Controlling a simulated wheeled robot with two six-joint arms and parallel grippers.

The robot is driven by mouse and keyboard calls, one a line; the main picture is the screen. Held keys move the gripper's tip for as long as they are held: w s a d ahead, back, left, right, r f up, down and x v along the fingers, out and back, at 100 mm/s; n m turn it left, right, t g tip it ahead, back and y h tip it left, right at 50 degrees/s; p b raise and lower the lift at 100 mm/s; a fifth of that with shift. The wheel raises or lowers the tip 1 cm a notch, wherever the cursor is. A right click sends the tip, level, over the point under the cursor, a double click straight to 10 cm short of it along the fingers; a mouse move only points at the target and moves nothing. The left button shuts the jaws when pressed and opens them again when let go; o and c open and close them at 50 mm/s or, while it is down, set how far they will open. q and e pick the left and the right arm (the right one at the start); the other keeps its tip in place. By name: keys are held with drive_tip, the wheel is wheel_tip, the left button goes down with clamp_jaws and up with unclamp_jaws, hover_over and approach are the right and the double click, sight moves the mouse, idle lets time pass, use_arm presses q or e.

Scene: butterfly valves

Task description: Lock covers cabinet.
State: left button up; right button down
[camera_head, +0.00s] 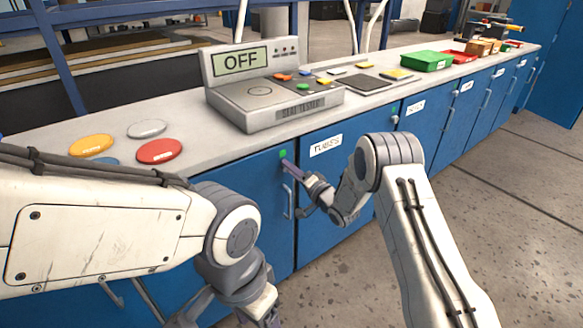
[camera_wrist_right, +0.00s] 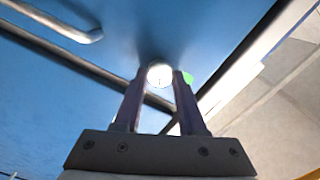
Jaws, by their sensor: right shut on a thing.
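A blue cabinet door (camera_head: 262,190) stands left of the door labelled TUBES (camera_head: 326,146); it looks shut, and no label of its own is visible past my left arm. A green mark (camera_head: 283,153) sits at its top right corner. My right gripper (camera_head: 288,164) reaches that corner.
A vertical door handle (camera_head: 288,201) is just below my right gripper. The grey counter (camera_head: 200,160) above carries orange, grey, red and blue discs and a tester (camera_head: 270,100) reading OFF. More blue cabinets run to the right. The floor (camera_head: 500,220) there is clear.

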drive_tip(key=m+p, duration=0.1)
drive_tip(key=m, duration=0.4)
drive_tip(key=shift+d, duration=0.1)
idle(0.5)
drive_tip(key=shift+c, duration=2.4)
unclamp_jaws()
drive_tip(key=v, duration=1)
drive_tip(key=shift+s+p, duration=0.15)
drive_tip(key=shift+p, duration=0.2)
